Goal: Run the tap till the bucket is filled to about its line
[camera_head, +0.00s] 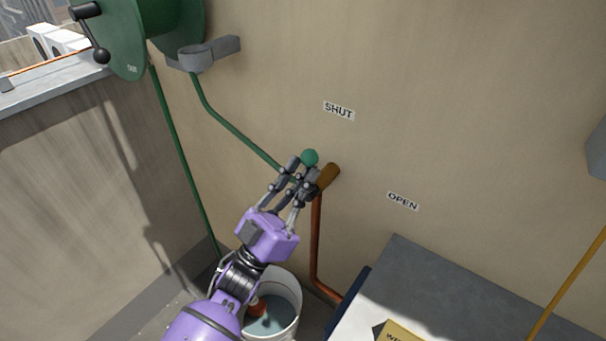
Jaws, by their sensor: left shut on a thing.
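The tap (328,177) is a brass body on the wall with a round green knob (310,157) at its lever end. The knob stands up towards the "SHUT" label (339,111), away from the "OPEN" label (403,201). My left gripper (303,175) is shut on the tap lever just below the knob. The pale bucket (297,290) stands on the floor below, partly hidden by my left arm. Bluish water and a reddish object (259,306) show inside it. I cannot make out the fill line or a running stream. My right gripper is out of view.
A copper pipe (316,240) runs down the wall from the tap. A green hose reel (130,40) with a crank is at upper left, its hose running along the wall. A grey-topped surface (430,280) fills the lower right. A low wall stands at left.

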